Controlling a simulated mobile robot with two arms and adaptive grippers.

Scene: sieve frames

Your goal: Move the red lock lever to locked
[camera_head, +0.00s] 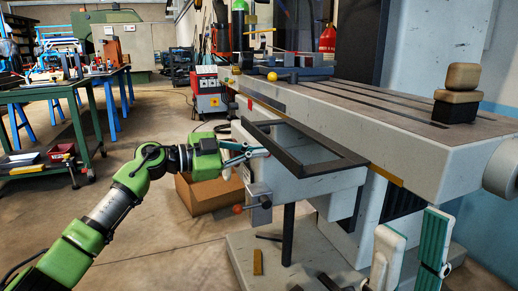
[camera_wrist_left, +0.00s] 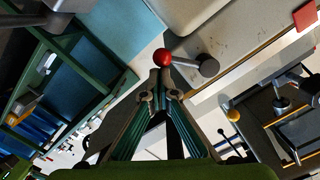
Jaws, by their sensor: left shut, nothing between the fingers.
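The red lock lever shows in the left wrist view as a red ball (camera_wrist_left: 162,56) on a short metal arm, running right to a dark round hub (camera_wrist_left: 208,67) on the pale machine side. In the head view I cannot make it out clearly near the gripper. My left gripper (camera_wrist_left: 160,76) is shut and empty, its tips just short of the red ball; whether they touch it I cannot tell. In the head view it reaches the machine's side (camera_head: 262,152). My right gripper (camera_head: 413,225) is open and empty at the lower right, in front of the machine.
The grey machine table (camera_head: 420,127) with slots extends above and right of my left gripper. A dark frame (camera_head: 310,162) juts out below it. A cardboard box (camera_head: 210,194) stands on the floor beneath my left gripper. Open floor lies to the left, with green-legged benches (camera_head: 45,92) farther back.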

